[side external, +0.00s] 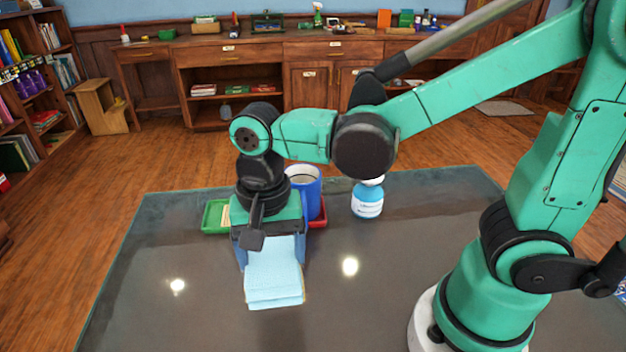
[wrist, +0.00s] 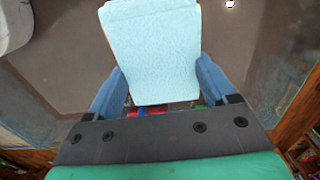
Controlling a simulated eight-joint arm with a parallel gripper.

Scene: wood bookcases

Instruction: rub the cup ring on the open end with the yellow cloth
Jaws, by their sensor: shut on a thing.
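My gripper (side external: 270,246) points down over the dark table, its blue fingers on either side of a folded light blue cloth (side external: 274,283). In the wrist view the cloth (wrist: 152,50) is held between the two fingers and extends beyond them. I cannot tell whether its lower end touches the table. No yellow cloth shows clearly. I make out no cup ring on the table; the two bright spots on it look like light reflections. A blue cup (side external: 311,190) stands just behind and right of my gripper, partly hidden by it.
A green tray (side external: 211,217) with pale items lies behind left of my gripper, and a red tray (side external: 321,220) shows beside the cup. A blue and white bottle (side external: 367,200) stands further right. The table's front and left (side external: 150,290) are clear. Bookcases and a workbench stand beyond.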

